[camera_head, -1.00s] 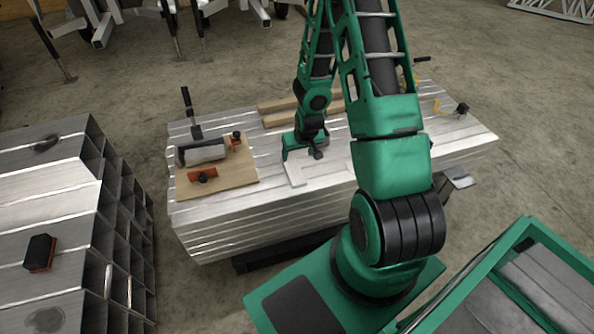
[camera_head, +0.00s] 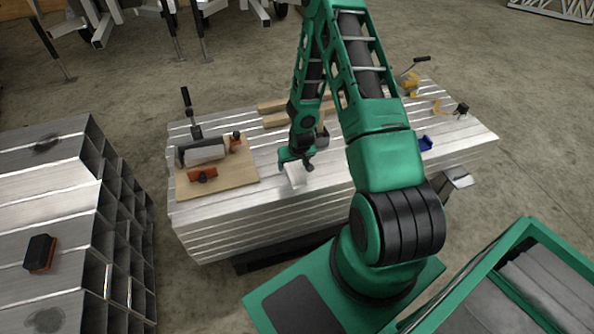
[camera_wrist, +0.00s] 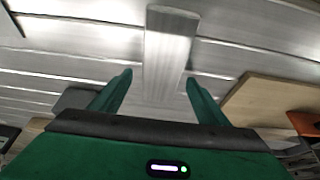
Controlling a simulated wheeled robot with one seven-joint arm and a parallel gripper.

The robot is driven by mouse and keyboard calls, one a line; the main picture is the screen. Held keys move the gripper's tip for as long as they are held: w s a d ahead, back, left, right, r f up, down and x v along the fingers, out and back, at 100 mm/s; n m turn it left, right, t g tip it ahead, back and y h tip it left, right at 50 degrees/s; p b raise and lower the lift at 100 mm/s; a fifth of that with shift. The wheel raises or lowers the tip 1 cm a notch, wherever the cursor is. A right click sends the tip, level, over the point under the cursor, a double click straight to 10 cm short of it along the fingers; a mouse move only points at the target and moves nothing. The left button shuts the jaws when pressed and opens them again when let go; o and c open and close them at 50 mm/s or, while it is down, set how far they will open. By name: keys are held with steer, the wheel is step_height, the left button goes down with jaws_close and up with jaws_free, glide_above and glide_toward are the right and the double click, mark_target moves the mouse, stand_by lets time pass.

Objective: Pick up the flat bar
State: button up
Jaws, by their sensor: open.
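The flat bar (camera_head: 295,175) is a short, pale metal strip lying on the stack of aluminium beams, close to the front edge. In the wrist view the flat bar (camera_wrist: 168,55) runs away between and beyond my fingers, with its wider end at the top. My gripper (camera_head: 296,160) is over the bar's far end in the head view and partly hides it. In the wrist view my gripper (camera_wrist: 158,82) is open, with one green finger on each side of the bar and nothing held. I cannot tell the exact height of the fingertips above it.
A wooden board (camera_head: 235,175) with a grey block (camera_head: 204,153) and a red-orange tool (camera_head: 202,174) lies left of the bar. Wooden strips (camera_head: 275,120) lie behind. A blue object (camera_head: 425,143) is to the right. Another aluminium stack (camera_head: 60,205) stands at left.

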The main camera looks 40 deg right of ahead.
steer(key=shift+w+f, duration=0.15)
steer(key=shift+f, duration=0.2)
steer(key=c, duration=1.6)
steer(key=shift+r, duration=0.1)
